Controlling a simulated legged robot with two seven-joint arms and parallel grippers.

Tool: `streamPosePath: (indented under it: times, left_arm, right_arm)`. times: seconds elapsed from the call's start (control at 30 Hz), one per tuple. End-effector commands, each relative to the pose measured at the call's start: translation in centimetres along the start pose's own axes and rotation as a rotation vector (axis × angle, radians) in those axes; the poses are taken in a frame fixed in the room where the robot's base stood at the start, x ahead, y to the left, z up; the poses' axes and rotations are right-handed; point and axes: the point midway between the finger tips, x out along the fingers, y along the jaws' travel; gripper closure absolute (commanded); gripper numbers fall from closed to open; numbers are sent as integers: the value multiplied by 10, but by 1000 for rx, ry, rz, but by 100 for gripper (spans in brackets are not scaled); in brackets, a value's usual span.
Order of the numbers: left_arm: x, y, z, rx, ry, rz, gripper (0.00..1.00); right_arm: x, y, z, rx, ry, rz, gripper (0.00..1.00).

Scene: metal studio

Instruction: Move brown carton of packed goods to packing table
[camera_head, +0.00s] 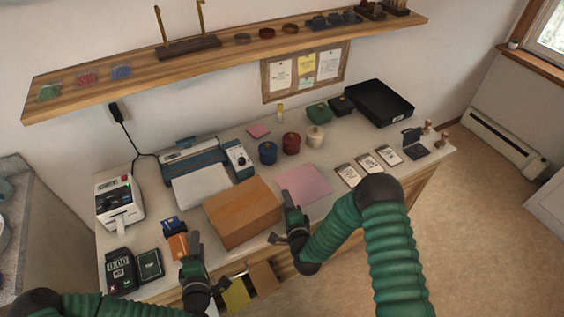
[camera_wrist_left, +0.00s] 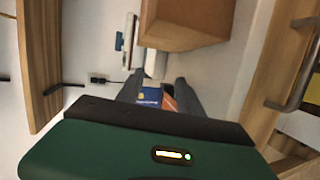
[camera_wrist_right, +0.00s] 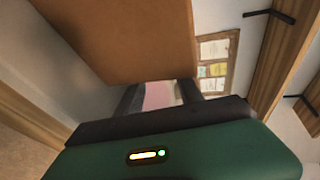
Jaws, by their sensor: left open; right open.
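The brown carton (camera_head: 242,211) is a closed box sitting on the white packing table (camera_head: 330,205), near its front edge. My left gripper (camera_head: 191,252) is open and empty, in front of and left of the carton. My right gripper (camera_head: 285,218) is open and empty, just right of the carton and apart from it as far as I can tell. The carton also shows at the top of the left wrist view (camera_wrist_left: 185,22) and fills the upper left of the right wrist view (camera_wrist_right: 125,35).
A label printer (camera_head: 118,203), a card reader (camera_head: 120,270) and a small orange box (camera_head: 178,246) stand left of the carton. A pink sheet (camera_head: 304,186) lies to its right. Jars (camera_head: 291,144) and a black tray (camera_head: 372,102) are behind. An open drawer (camera_head: 262,277) is below.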

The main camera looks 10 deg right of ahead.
Motion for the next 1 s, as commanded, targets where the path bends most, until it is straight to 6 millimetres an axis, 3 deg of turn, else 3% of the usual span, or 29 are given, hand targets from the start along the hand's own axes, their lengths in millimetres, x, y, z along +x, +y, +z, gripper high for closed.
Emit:
streamPosePath:
  times: [0.13, 0.23, 0.5, 0.63, 1.0]
  left_arm:
    - [-10, 0, 0, 1, 1, -1, 56]
    - [-10, 0, 0, 1, 1, 0, 56]
    - [-10, 0, 0, 0, 0, 0, 56]
    - [-10, 0, 0, 0, 0, -1, 56]
    - [-10, 0, 0, 0, 0, -1, 56]
  right_arm:
    - [-3, 1, 0, 0, 0, 2, 56]
    - [-17, 1, 0, 0, -1, 3, 56]
    - [-86, 2, 1, 1, -1, 5, 56]
    - [-109, 2, 0, -1, 0, 4, 56]
    - [-120, 1, 0, -1, 1, 0, 56]
